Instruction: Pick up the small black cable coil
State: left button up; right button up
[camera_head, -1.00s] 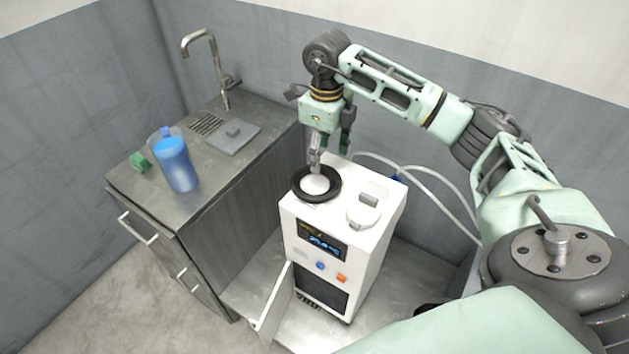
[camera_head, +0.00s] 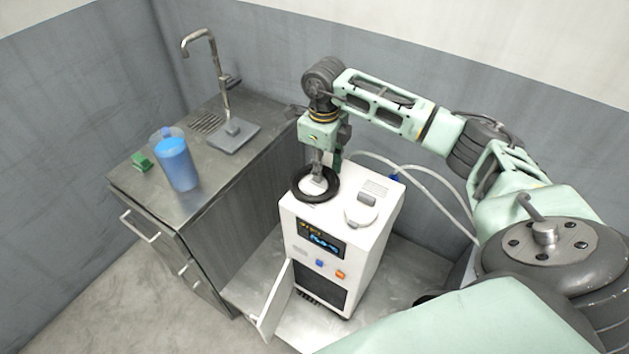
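The black cable coil (camera_head: 299,192) is a dark ring lying flat on top of the white machine (camera_head: 370,240), around a pale round spot. My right gripper (camera_head: 327,172) points down at the far right part of the coil. One grey finger reaches into the ring's opening, and the other, green-tipped finger is at or just behind the far rim. Whether the fingers press on the rim cannot be told. My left gripper is not in view.
A white round cap with a handle (camera_head: 361,209) sits right of the coil on the machine. The machine's small front door (camera_head: 274,301) hangs open. A counter (camera_head: 215,190) at left holds a blue-filled pitcher (camera_head: 178,165), a green block (camera_head: 141,161) and a tap (camera_head: 222,75). White hoses run behind the machine.

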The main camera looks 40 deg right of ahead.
jog(key=shift+a, duration=0.1)
grip_shut()
